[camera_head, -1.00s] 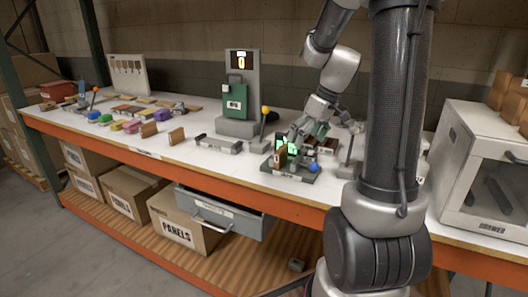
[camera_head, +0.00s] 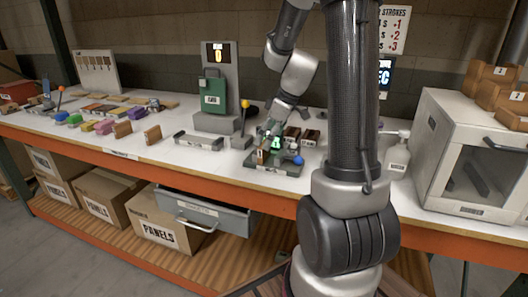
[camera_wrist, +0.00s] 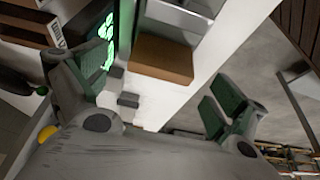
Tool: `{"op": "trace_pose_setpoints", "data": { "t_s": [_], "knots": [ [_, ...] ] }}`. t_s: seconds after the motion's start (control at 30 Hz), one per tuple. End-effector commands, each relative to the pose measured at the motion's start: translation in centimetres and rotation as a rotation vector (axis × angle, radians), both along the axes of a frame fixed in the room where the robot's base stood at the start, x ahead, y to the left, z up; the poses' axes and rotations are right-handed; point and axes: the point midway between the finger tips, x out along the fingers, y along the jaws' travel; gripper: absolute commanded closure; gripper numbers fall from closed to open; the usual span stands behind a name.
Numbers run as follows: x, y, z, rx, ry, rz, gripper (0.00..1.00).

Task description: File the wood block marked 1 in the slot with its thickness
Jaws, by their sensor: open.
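A brown wood block (camera_head: 262,156) stands on a dark gauge base with a lit green display, below my gripper (camera_head: 268,132). In the wrist view a brown block (camera_wrist: 163,58) lies between the spread green-padded fingers of my gripper (camera_wrist: 165,78), apart from both. I cannot read a number on it. Wooden slot boxes (camera_head: 500,74) with small white labels are stacked on the cabinet at the right; one label seems to read 1. Their openings are hard to make out.
The gauge base (camera_head: 285,168) has a blue knob. A glass-fronted cabinet (camera_head: 468,150) is at right. A grey drawer (camera_head: 208,212) stands open below.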

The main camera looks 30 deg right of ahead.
Motion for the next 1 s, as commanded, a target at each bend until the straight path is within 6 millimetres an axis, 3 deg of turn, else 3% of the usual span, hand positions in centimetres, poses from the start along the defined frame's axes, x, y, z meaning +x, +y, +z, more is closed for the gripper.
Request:
{"op": "trace_pose_setpoints", "data": {
  "t_s": [0.2,0.43,0.47,0.73,1.0],
  "knots": [
    [0.6,0.8,-2.6,0.001,0.002,-0.001,0.04],
    [0.7,0.8,-2.8,0.001,0.001,-0.001,0.04],
    [0.7,0.8,-2.8,0.001,0.001,-0.001,0.05],
    [0.7,0.8,-2.8,0.001,0.001,-0.001,0.53],
    [0.7,0.8,-2.7,0.000,0.000,-0.001,0.57]
  ]
}}
